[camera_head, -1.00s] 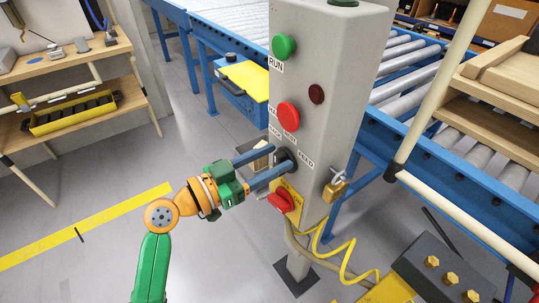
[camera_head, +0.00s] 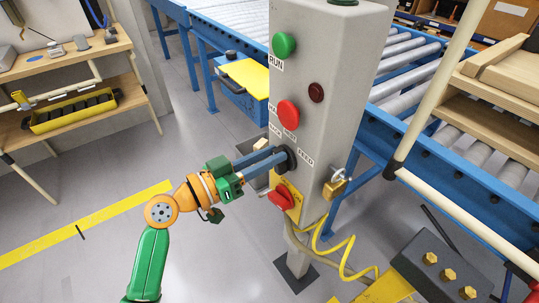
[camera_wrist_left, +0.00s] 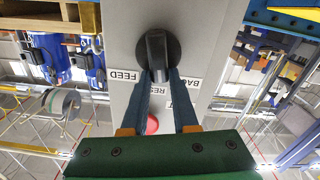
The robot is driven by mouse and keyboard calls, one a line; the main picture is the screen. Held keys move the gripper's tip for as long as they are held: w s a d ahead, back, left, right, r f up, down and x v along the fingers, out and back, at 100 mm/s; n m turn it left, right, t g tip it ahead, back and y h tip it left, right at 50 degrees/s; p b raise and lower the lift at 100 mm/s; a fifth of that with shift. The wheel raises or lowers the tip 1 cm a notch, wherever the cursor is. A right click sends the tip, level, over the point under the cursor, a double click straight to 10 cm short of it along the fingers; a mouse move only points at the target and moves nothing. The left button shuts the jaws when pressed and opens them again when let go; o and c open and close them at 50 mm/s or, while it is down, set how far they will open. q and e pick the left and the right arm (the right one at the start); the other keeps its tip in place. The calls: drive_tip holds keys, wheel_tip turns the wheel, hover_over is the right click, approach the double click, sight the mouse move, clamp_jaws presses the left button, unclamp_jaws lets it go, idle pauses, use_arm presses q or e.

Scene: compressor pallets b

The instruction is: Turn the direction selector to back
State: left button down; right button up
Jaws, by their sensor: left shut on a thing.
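The direction selector (camera_head: 287,157) is a black round dial with a raised handle on the front of the grey control post. It also shows in the left wrist view (camera_wrist_left: 157,47), with the labels FEED at left, BACK at right and a partly covered middle label below. My left gripper (camera_head: 278,157) reaches it from the left; its two blue fingers are shut on the handle. In the wrist view the fingers (camera_wrist_left: 159,76) lie on either side of the handle. The fingers hide part of the labels, and I cannot tell exactly which label the handle points to. My right gripper is not in view.
The grey post (camera_head: 325,95) also carries a green RUN button (camera_head: 284,46), a red button (camera_head: 288,115), a dark red lamp (camera_head: 316,93), a red switch (camera_head: 281,200) and a brass padlock (camera_head: 334,189). A yellow cable (camera_head: 344,262) hangs below. Roller conveyor (camera_head: 405,70) stands behind.

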use_arm(q)
drive_tip(key=shift+w+a+f+n+p, duration=0.1)
drive_tip(key=shift+w+n+p, duration=0.05)
drive_tip(key=shift+n, duration=0.95)
drive_tip(key=shift+w+a+f+n+p, duration=0.1)
drive_tip(key=shift+w+f+n+p, duration=0.1)
drive_tip(key=shift+n, duration=0.9)
drive_tip(key=shift+w+a+f+n+p, duration=0.1)
drive_tip(key=shift+n+p, duration=0.05)
drive_tip(key=shift+n, duration=0.95)
drive_tip(key=c, duration=0.7)
unclamp_jaws()
